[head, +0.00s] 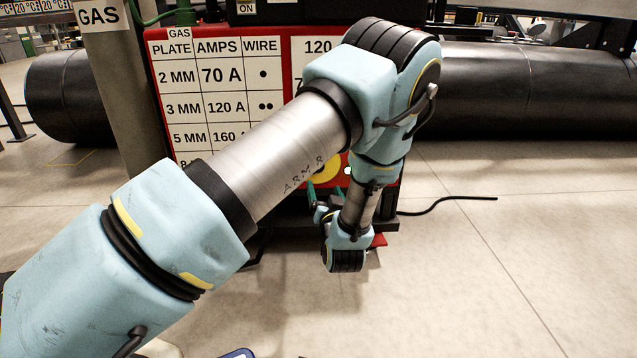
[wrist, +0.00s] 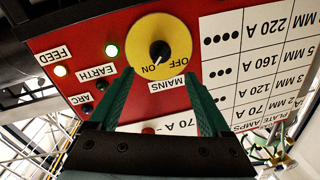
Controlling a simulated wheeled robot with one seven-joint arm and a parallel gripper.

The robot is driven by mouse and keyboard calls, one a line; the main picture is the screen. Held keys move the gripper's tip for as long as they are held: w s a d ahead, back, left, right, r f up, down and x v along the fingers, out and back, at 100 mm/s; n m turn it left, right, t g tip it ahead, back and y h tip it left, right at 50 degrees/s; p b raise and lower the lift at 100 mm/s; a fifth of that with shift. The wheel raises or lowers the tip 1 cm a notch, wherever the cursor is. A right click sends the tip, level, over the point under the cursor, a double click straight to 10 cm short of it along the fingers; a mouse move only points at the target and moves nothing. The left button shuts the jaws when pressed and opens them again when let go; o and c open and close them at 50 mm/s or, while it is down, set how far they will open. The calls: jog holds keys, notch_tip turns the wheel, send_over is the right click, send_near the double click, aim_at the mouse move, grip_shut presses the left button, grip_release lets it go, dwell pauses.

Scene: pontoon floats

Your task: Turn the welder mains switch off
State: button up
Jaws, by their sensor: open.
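The mains switch is a round yellow disc (wrist: 180,34) with a black knob (wrist: 159,50) at its middle, on the red welder panel (wrist: 110,30). In the wrist view the picture is turned over, and the knob's white mark points toward ON. The MAINS label (wrist: 167,84) lies beside the disc. My gripper (wrist: 159,72) is open, its two green fingers pointing at the panel on either side of the disc's near edge. The knob is between their lines, not gripped. In the head view part of the yellow disc (head: 325,168) shows behind my arm.
Lit lamps (wrist: 112,50) and (wrist: 60,71) sit on the panel with FEED, EARTH and ARC labels. A plate, amps and wire chart (wrist: 245,70) is beside the switch. A post (head: 128,90) and dark pipe (head: 520,95) stand near the welder. Floor at right is mostly clear, with a black cable (head: 450,200).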

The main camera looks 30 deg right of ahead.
jog(key=b+x, duration=0.3)
jog(key=x, duration=0.7)
jog(key=shift+w, duration=0.15)
jog(key=shift+d, duration=0.1)
grip_shut()
